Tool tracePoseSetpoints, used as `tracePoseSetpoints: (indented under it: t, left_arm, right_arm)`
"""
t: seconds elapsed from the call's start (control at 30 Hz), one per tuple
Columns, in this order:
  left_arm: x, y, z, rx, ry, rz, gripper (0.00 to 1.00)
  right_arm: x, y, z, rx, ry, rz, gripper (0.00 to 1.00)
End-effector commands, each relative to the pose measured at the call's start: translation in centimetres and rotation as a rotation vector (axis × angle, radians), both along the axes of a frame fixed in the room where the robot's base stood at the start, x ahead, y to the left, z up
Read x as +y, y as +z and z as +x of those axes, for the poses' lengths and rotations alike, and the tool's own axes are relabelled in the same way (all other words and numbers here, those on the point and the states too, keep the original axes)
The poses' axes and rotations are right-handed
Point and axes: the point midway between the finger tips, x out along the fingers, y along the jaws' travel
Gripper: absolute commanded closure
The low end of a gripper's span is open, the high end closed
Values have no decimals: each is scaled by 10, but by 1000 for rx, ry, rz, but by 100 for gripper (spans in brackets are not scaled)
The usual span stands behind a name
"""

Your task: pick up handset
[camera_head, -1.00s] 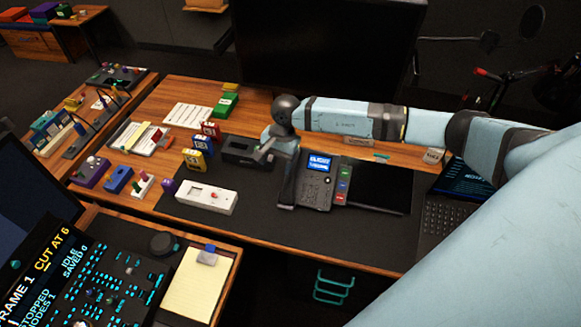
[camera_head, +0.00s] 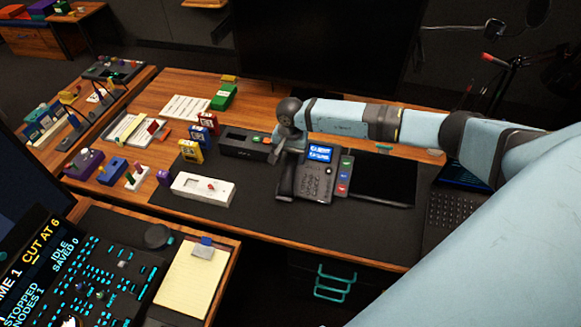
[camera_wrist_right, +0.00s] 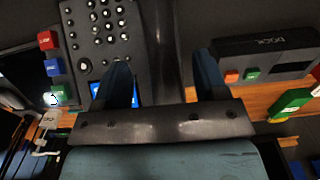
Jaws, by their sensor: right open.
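The dark handset (camera_head: 288,176) rests along the left side of the desk phone (camera_head: 316,182), which has a lit blue screen. My right gripper (camera_head: 282,148) is over the far end of the handset. In the right wrist view its blue fingers (camera_wrist_right: 163,76) are apart, with the dark handset (camera_wrist_right: 172,35) running lengthwise between them. The fingers do not appear closed on it; I cannot tell how far down they reach. My left gripper is not in view.
A black device (camera_head: 243,142) with green and orange buttons stands left of the phone. A white box (camera_head: 203,189) lies nearer on the dark mat. A black pad (camera_head: 382,180) is right of the phone, and a laptop (camera_head: 455,205) stands beyond it. A large monitor (camera_head: 325,45) is behind.

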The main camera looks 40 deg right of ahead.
Motion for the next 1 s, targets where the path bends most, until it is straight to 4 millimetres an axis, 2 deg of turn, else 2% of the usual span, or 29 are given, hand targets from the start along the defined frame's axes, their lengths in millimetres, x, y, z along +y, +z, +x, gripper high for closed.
tracePoseSetpoints:
  t: [0.03,0.2,0.43,0.47,0.7,1.0]
  left_arm:
    - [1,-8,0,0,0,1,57]
    - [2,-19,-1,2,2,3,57]
    - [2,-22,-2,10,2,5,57]
    - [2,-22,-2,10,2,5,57]
    - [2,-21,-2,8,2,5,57]
    - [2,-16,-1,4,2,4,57]
  right_arm:
    - [-1,-14,1,2,-2,1,34]
    - [-1,-35,2,2,0,1,34]
    - [-2,-35,2,0,0,0,34]
    - [-2,-35,2,0,0,0,39]
    - [-2,-35,2,0,0,0,92]
    - [-2,-30,3,-1,-1,0,92]
